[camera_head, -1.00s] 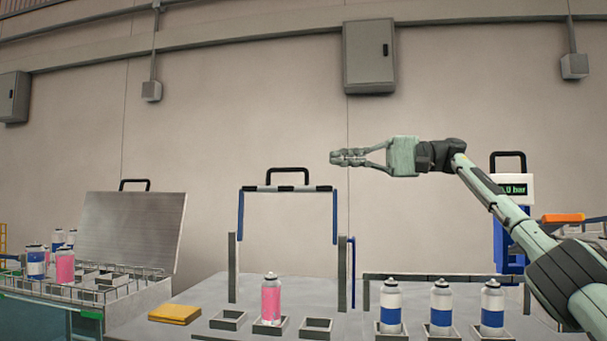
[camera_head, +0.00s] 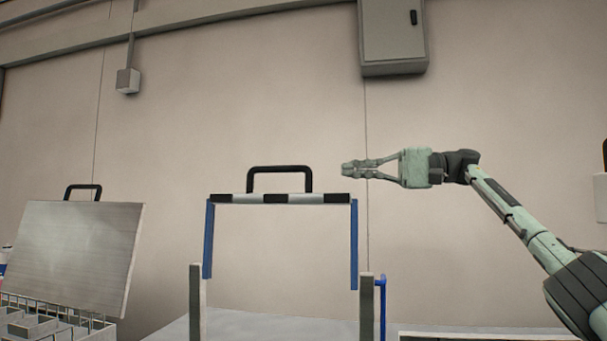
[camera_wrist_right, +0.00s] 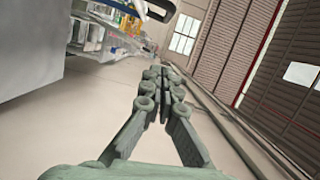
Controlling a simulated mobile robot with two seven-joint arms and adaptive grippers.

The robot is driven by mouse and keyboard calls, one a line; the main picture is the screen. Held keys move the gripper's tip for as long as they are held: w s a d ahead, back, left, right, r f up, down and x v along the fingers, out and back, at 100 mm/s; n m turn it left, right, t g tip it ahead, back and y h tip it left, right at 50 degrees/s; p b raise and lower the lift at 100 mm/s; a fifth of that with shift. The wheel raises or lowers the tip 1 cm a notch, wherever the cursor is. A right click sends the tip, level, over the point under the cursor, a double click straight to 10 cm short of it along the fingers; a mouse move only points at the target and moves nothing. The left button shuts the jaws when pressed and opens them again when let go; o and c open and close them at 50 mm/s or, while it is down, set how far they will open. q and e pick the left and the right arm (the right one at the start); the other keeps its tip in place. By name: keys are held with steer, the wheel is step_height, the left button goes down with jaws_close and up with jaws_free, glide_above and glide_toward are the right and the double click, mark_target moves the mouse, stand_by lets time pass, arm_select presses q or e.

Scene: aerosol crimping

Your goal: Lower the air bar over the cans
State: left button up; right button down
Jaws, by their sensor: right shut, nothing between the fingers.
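The air bar (camera_head: 285,199) is a black and white striped bar with a black arch handle (camera_head: 280,171) on top. It stands raised on two blue side arms (camera_head: 208,240) above grey posts (camera_head: 366,308). My right gripper (camera_head: 347,169) is shut and empty, pointing left, just above the bar's right end in the head view and right of the handle. Its closed fingers also show in the right wrist view (camera_wrist_right: 160,80). The cans under the bar are below the head view's lower edge. My left gripper is not in view.
A tilted metal lid (camera_head: 75,250) with a black handle stands at the left, over a tray with wire dividers (camera_head: 35,322). A grey wall box (camera_head: 392,35) hangs above. The space between the handle and my right gripper looks clear.

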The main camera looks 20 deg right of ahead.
mark_target(300, 169)
arm_select(q)
steer(key=shift+s, duration=0.1)
arm_select(e)
steer(key=shift+s+a+r, duration=0.1)
steer(key=shift+s+r, duration=0.05)
steer(key=shift+s, duration=0.05)
steer(key=x, duration=0.3)
steer(key=s+b+x, duration=0.1)
steer(key=x, duration=0.3)
steer(key=s+b+x, duration=0.1)
steer(key=x, duration=0.2)
steer(key=shift+s+a+f, duration=0.1)
steer(key=shift+a+f, duration=0.2)
steer(key=shift+a, duration=0.3)
arm_select(q)
steer(key=shift+w+a+v, duration=0.1)
steer(key=shift+a+v, duration=0.05)
steer(key=shift+v, duration=0.7)
steer(key=shift+w+a+v, duration=0.1)
steer(key=shift+a+v, duration=0.05)
steer(key=shift+v, duration=0.7)
steer(key=shift+w+a+v, duration=0.1)
steer(key=shift+a+v, duration=0.05)
steer(key=shift+v, duration=0.7)
arm_select(e)
steer(key=shift+s+a, duration=0.45)
steer(key=shift+s, duration=0.05)
arm_select(q)
steer(key=shift+r, duration=0.15)
